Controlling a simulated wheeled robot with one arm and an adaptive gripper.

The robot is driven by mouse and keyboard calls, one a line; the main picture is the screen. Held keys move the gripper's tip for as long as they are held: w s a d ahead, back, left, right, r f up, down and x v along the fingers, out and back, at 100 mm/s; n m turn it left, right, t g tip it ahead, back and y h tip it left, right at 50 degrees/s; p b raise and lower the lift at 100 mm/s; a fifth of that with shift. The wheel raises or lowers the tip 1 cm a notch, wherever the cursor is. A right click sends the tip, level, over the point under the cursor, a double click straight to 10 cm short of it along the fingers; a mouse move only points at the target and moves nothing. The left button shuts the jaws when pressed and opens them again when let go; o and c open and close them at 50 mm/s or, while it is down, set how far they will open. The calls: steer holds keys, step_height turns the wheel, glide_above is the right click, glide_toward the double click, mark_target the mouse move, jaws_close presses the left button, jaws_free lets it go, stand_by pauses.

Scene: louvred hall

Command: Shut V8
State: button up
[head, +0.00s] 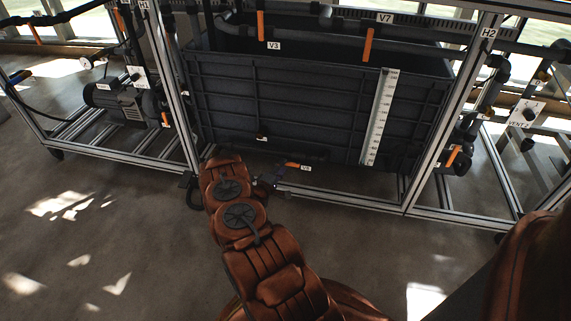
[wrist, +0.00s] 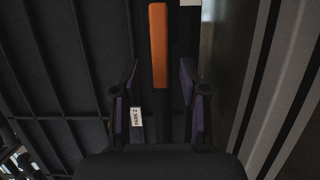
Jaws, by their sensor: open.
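The V8 valve has an orange lever (head: 292,164) low at the front of the dark tank, beside its white V8 label (head: 306,168). In the head view the lever lies roughly level and points right. My gripper (head: 272,178) is just left of it, low by the frame. In the wrist view an orange lever (wrist: 158,45), which appears to be V8's, stands lengthwise ahead of and between the two fingers. My gripper (wrist: 160,88) is open there, with nothing seen between its pads. The lever's pivot is not clearly visible.
The dark ribbed tank (head: 320,100) stands in a metal frame above. Levers by labels V3 (head: 274,46) and V7 (head: 385,17) hang higher up. A small white label (wrist: 136,117) shows near the left finger. A pump (head: 118,100) is at left. The front floor is clear.

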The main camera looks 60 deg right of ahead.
steer(key=shift+d, duration=0.4)
steer(key=shift+d, duration=0.15)
steer(key=shift+d, duration=0.75)
jaws_close()
